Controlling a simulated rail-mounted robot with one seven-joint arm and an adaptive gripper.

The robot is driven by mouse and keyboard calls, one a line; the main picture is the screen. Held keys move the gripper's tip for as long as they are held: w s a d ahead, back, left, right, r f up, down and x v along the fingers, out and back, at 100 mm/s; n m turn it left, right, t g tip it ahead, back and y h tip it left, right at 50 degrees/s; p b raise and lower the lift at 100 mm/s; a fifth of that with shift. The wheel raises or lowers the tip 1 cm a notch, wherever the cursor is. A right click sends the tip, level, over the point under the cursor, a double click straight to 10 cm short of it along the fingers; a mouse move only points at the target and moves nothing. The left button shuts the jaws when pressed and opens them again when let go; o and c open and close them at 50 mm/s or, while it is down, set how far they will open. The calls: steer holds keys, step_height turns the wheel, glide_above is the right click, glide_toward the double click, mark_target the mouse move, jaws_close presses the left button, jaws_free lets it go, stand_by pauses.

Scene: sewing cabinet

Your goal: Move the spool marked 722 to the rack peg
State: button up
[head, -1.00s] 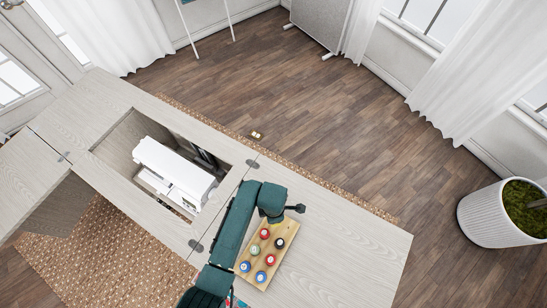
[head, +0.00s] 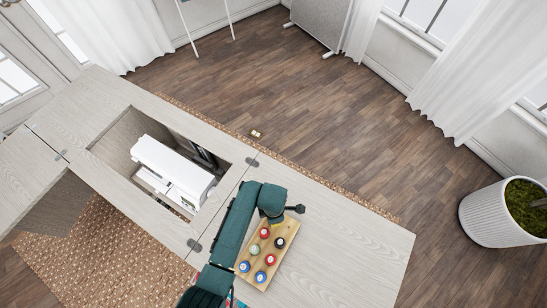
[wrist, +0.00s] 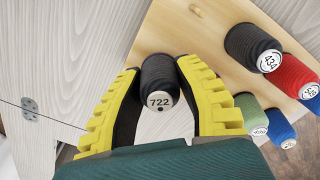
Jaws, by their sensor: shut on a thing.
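The spool marked 722 (wrist: 157,76) is black with a white end label, seen in the wrist view. My gripper (wrist: 159,66) is shut on it, with one yellow-padded finger on each side. The spool shows at the near edge of the wooden rack (wrist: 208,42); I cannot tell how high it is held. A bare rack peg (wrist: 196,10) stands at the top of the wrist view.
On the rack stand a black spool marked 434 (wrist: 253,46), a red one (wrist: 297,77), a green one (wrist: 250,112), a blue one (wrist: 279,127) and others. A white sewing machine (head: 172,167) sits in the opening to the left. The cabinet top (head: 345,255) right of the rack is clear.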

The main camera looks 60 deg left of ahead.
steer(key=o, duration=0.9)
steer(key=shift+c, duration=0.2)
step_height(320, 180, up, 12)
